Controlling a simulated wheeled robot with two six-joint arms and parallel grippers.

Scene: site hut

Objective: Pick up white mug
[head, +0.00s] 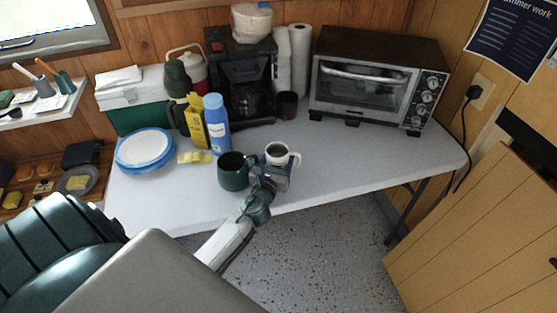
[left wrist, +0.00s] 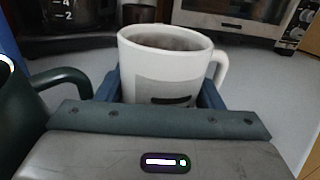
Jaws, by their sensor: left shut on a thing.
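The white mug (head: 279,152) stands upright on the light table near its front edge, with dark liquid inside. It also shows large in the left wrist view (left wrist: 165,62), its handle to the right. My left gripper (head: 274,172) reaches in from the front. Its blue fingers (left wrist: 160,90) are on both sides of the mug's body, shut on it. The fingers hide part of the mug's lower side. Whether the mug is clear of the table I cannot tell. My right gripper is not in view.
A dark green mug (head: 233,172) stands close on the left of the white mug. A blue bottle (head: 216,125), yellow box (head: 195,120) and plates (head: 144,149) are further left. A coffee maker (head: 240,85) and toaster oven (head: 372,78) stand behind. The table's right part is clear.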

